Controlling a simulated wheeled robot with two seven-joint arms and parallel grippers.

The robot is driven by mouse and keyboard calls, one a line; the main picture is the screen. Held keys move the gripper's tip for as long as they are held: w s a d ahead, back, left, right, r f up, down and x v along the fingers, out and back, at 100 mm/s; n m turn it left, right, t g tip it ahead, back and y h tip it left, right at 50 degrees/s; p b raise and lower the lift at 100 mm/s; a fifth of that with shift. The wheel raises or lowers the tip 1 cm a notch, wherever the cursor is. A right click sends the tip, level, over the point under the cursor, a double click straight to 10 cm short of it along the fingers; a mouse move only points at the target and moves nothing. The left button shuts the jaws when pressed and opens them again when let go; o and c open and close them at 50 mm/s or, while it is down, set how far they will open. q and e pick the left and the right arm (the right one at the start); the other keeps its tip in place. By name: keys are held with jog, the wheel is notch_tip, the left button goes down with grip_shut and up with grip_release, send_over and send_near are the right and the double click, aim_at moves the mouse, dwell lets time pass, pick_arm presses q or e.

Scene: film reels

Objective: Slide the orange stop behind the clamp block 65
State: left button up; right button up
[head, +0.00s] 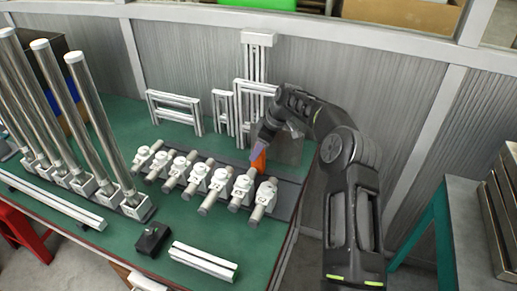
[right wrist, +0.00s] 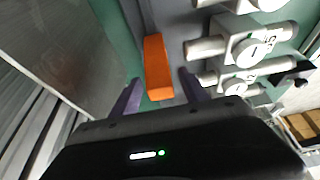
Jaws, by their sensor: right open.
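The orange stop (head: 259,161) is a small upright-looking block near the right end of the dark rail, behind the row of clamp blocks. In the right wrist view the orange stop (right wrist: 157,62) lies lengthwise between the purple fingers of my right gripper (right wrist: 160,80). These fingers are open, one on each side, with a gap visible at each. My right gripper (head: 262,146) also shows in the head view, pointing down at the stop. Several white clamp blocks (head: 221,179) stand on the rail. One clamp block (right wrist: 245,48) carries a partly readable number; I cannot tell if it is 65.
Tall metal posts (head: 90,115) with white bases stand at the left. White profile frames (head: 175,108) stand along the back. A black block (head: 152,239) and a white profile bar (head: 203,261) lie at the front of the green table (head: 110,238). A grey panel wall is behind.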

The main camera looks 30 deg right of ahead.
jog(key=shift+r, duration=0.1)
jog(key=b+v, duration=0.1)
jog(key=v, duration=0.6)
jog(key=shift+r, duration=0.25)
jog(key=shift+s+d, duration=0.1)
jog(key=shift+s, duration=0.05)
